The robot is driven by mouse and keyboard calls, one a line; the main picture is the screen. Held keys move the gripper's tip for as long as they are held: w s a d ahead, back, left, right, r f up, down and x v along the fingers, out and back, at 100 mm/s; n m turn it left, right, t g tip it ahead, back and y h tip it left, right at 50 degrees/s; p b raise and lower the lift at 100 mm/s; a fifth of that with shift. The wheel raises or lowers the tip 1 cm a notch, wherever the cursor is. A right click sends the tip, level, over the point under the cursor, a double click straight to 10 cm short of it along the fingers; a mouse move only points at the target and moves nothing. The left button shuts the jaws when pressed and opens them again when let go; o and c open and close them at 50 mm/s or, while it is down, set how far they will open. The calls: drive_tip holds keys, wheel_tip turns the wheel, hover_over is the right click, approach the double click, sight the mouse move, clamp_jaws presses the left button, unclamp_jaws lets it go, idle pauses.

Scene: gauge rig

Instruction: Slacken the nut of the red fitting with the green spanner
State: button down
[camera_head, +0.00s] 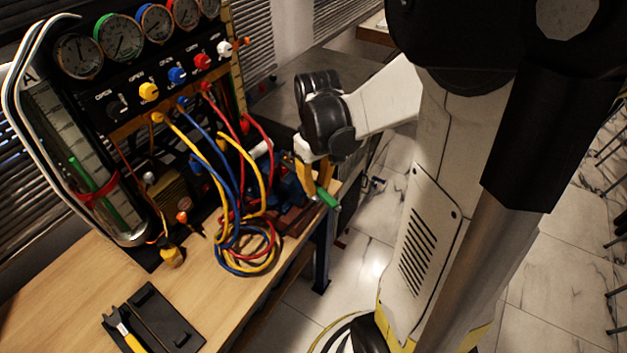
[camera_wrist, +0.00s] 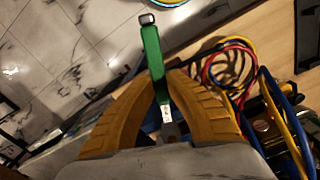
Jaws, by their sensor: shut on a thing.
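My gripper (camera_head: 318,184) is shut on the green spanner (camera_head: 328,198), near the right edge of the bench. In the wrist view the tan fingers (camera_wrist: 160,88) close around the spanner (camera_wrist: 151,48). On the gauge panel, a red hose meets a red fitting (camera_head: 207,87) below the red knob (camera_head: 202,62). The nut is too small to make out. The spanner is apart from that fitting.
Blue, yellow and red hoses (camera_head: 245,262) hang from the panel and coil on the wooden bench (camera_head: 70,290). A black tray (camera_head: 165,318) with a yellow-handled tool (camera_head: 127,332) lies at the front. A glass cylinder (camera_head: 80,165) stands left. The bench's front left is clear.

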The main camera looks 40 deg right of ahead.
sight(325, 193)
drive_tip(key=shift+s, duration=1.5)
drive_tip(key=shift+r+p, duration=2)
drive_tip(key=shift+r, duration=0.3)
